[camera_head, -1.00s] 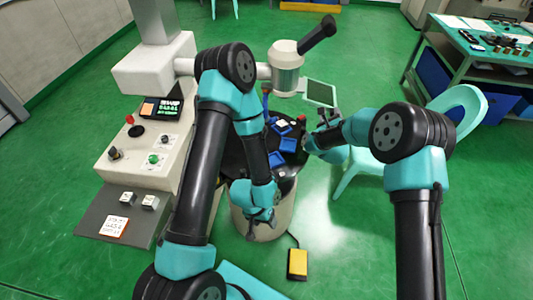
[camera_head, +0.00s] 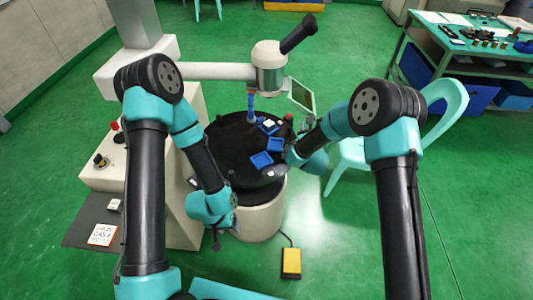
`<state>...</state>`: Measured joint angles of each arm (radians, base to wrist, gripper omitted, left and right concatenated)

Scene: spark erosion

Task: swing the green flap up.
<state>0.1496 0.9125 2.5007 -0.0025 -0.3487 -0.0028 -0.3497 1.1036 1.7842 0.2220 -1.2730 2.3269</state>
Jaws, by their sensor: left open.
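A small green panel in a pale frame (camera_head: 301,95), which looks like the green flap, stands tilted just right of the white cylindrical head over the round black table. Its hinge is not clear. My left gripper (camera_head: 226,238) is open and empty, low at the near left edge of the black table, well below and left of the panel. My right gripper (camera_head: 299,126) is small and partly hidden by its own wrist, at the table's right side and a little below the panel. Its jaws cannot be made out, nor whether it touches anything.
The round black table (camera_head: 226,137) carries several blue trays (camera_head: 262,160) and an upright blue piece (camera_head: 251,106). The white head (camera_head: 268,66) with a black tube overhangs it. A teal chair (camera_head: 357,155) stands at right, a yellow pedal (camera_head: 291,263) on the floor in front.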

